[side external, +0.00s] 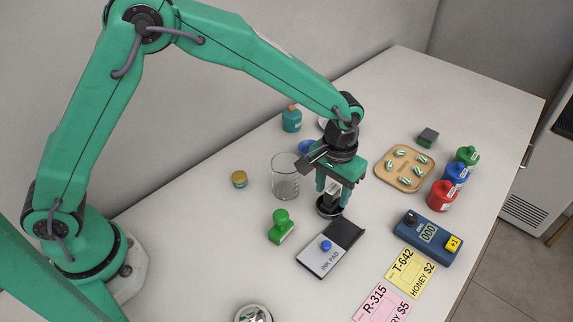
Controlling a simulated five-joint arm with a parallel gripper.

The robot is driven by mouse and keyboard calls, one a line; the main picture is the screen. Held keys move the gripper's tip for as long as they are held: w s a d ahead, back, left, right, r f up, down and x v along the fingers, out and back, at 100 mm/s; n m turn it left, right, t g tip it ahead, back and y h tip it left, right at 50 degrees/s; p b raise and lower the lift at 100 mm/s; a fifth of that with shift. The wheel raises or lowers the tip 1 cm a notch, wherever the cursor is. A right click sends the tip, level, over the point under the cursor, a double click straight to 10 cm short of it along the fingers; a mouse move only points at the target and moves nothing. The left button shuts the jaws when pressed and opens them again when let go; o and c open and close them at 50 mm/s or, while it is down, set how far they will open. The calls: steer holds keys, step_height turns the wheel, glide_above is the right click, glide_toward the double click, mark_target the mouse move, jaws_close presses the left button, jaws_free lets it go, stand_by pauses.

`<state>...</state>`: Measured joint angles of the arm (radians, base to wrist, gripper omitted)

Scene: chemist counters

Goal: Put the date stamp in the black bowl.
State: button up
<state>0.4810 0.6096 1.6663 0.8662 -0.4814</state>
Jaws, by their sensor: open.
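My gripper (334,188) points down, open, just above a small dark round dish (326,212), which looks like the black bowl. A pale and dark piece (333,187) shows between the fingers; it may be the date stamp, but the fingers hide much of it. I cannot tell whether it touches the fingers or rests in the bowl. A green stamp-like object (281,227) with a rounded knob stands on the counter to the left of the bowl.
A glass beaker (285,180) stands close left of my gripper. A wooden tray (381,178) of capsules, red (442,195), blue and green containers and a blue counter device (424,237) are at right. Yellow (410,272) and pink (382,304) labels lie in front.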

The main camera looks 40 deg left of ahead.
mark_target(330, 187)
step_height(330, 187, up, 12)
stand_by(0.6)
stand_by(0.4)
steer(key=s+a+r+t, duration=0.1)
steer(key=s+a+r, duration=0.3)
steer(key=a, duration=0.3)
steer(key=s+a+r+t, duration=0.2)
steer(key=s+a+r, duration=0.25)
steer(key=a, duration=0.25)
steer(key=s+a+t, duration=0.2)
steer(key=s+a, duration=0.7)
steer(key=s, duration=0.4)
steer(key=shift+f+t, duration=0.3)
steer(key=shift+f, duration=0.15)
